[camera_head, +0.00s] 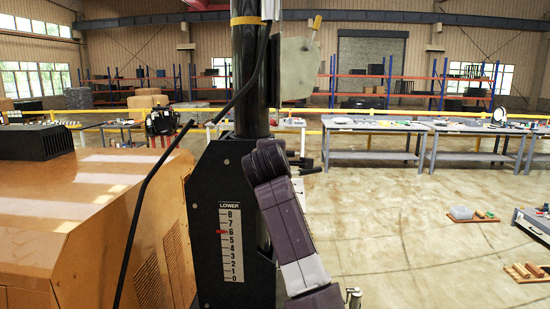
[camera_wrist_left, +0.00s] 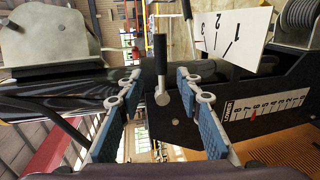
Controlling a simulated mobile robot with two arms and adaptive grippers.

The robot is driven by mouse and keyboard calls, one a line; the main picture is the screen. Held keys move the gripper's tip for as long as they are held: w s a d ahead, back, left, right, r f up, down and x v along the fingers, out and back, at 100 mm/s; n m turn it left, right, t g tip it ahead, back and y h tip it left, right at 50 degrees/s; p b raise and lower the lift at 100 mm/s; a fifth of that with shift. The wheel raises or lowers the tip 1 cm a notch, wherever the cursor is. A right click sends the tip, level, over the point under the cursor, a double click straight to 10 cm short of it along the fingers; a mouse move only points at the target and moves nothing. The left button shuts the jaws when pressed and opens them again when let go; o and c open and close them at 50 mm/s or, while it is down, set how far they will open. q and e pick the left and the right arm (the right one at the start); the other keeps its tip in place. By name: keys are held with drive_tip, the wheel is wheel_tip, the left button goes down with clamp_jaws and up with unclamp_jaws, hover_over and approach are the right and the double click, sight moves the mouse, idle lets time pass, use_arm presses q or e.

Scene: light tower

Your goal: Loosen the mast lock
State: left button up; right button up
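The black mast (camera_head: 249,80) stands upright in the head view, set in a black bracket (camera_head: 212,180). The bracket carries a white LOWER scale (camera_head: 231,245) with a red pointer close to 6. In the left wrist view a black rod with a grey rounded end (camera_wrist_left: 162,97), which looks like the lock handle, shows between the fingertips. My left gripper (camera_wrist_left: 158,78) is open, its blue-padded fingers on either side of the rod with gaps visible. Whether the rod lies at fingertip depth is unclear. The arm hides the gripper in the head view. My right gripper is out of view.
An orange machine housing (camera_head: 75,220) stands left of the mast. A long black bar (camera_head: 145,180) slants in front of it. A pale plate (camera_head: 297,68) sits beside the upper mast. Workbenches (camera_head: 375,125) stand behind; the floor at right is mostly open.

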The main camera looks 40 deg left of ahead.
use_arm(q)
drive_tip(key=shift+v, duration=2.05)
